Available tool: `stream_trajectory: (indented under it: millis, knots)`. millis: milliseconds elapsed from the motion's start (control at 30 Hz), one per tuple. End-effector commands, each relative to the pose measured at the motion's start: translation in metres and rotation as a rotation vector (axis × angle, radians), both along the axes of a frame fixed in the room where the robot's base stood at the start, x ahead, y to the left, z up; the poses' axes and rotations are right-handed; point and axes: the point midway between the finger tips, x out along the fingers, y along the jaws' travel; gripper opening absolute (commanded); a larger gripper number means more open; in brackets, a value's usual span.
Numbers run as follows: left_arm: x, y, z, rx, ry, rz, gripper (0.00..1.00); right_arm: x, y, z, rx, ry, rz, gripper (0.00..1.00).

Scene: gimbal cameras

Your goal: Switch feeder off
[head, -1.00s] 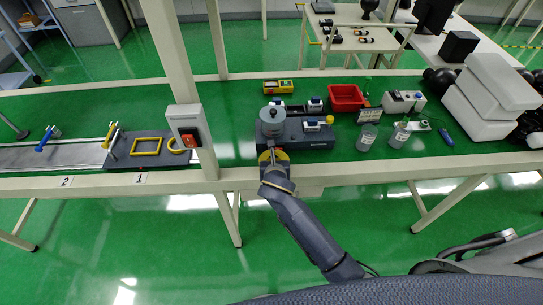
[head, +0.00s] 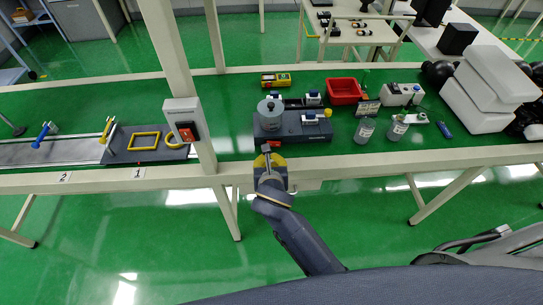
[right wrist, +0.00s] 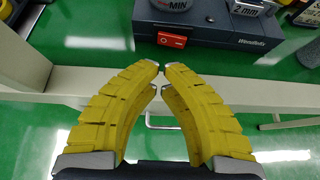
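The feeder is a dark grey box (head: 300,128) with a round grey bowl (head: 270,112) on its left end. In the right wrist view its front (right wrist: 225,35) carries a red rocker switch (right wrist: 171,40) below the bowl; I cannot tell which way the rocker is set. My right gripper (head: 266,150) is in front of the feeder's left end. In the right wrist view its yellow fingertips (right wrist: 159,68) are together with nothing between them, just short of the switch and apart from it in the picture. My left gripper is not in view.
A post left of the feeder carries a grey box with another red switch (head: 187,131). A red bin (head: 344,91), glass jars (head: 365,130) and white boxes (head: 480,95) stand to the right. A pale frame rail (head: 400,161) runs along the green table's front edge.

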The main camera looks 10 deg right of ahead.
Motion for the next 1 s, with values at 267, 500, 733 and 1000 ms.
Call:
stream_trajectory:
  millis: [267,500,733,1000]
  knots:
    - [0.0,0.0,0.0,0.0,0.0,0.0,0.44,-0.01,0.004,0.005,0.0,0.001,0.001,0.0]
    - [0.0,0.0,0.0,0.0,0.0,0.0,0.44,-0.009,0.004,0.006,0.0,0.001,0.001,0.0]
    - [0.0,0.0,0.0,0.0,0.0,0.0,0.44,-0.011,0.002,0.004,0.014,0.002,-0.009,0.0]
    - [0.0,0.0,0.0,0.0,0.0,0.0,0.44,-0.044,-0.036,-0.017,0.306,0.009,-0.241,0.0]
